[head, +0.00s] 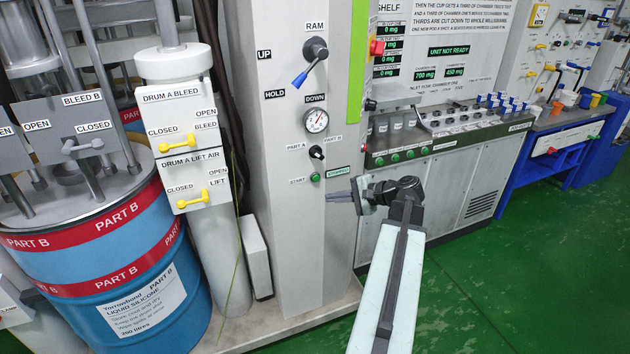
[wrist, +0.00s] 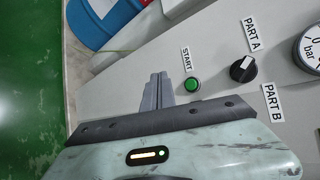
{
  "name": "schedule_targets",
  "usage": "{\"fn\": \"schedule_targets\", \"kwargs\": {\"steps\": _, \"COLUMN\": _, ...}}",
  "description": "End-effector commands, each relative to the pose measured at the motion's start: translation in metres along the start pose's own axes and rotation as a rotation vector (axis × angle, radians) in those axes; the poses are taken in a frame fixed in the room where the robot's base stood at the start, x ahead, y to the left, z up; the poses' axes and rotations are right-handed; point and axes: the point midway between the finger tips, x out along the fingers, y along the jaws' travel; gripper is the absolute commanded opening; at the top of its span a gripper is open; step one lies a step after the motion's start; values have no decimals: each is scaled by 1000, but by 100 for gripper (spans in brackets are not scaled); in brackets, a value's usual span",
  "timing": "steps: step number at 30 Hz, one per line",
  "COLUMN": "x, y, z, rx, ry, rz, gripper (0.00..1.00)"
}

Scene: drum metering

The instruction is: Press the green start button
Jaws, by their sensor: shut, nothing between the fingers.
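The green start button (head: 315,177) sits on the light grey column panel, right of the label START, in the head view. It also shows in the wrist view (wrist: 192,85), beside its START label (wrist: 186,59). My gripper (head: 330,197) is shut and empty, with its fingers pointing left, a little below and right of the button in the head view. In the wrist view my fingertips (wrist: 158,75) show left of the button, apart from it in the picture. I cannot tell the depth gap between the fingertips and the panel.
A black PART A / PART B selector knob (head: 317,152) is just above the button, with a pressure gauge (head: 316,121) and the RAM lever (head: 305,75) higher up. A green STOPPED label (head: 339,171) is right of the button. A blue PART B drum (head: 110,260) stands left.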

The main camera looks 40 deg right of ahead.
Motion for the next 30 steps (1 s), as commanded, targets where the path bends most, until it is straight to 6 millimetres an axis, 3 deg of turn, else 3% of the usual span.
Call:
{"fn": "schedule_targets", "kwargs": {"steps": 15, "x": 50, "y": -36, "z": -36, "rx": -1, "ry": -2, "rz": 1, "gripper": 0}}
{"fn": "schedule_targets", "kwargs": {"steps": 30, "x": 53, "y": -38, "z": -37, "rx": -1, "ry": -1, "rz": 1, "gripper": 0}}
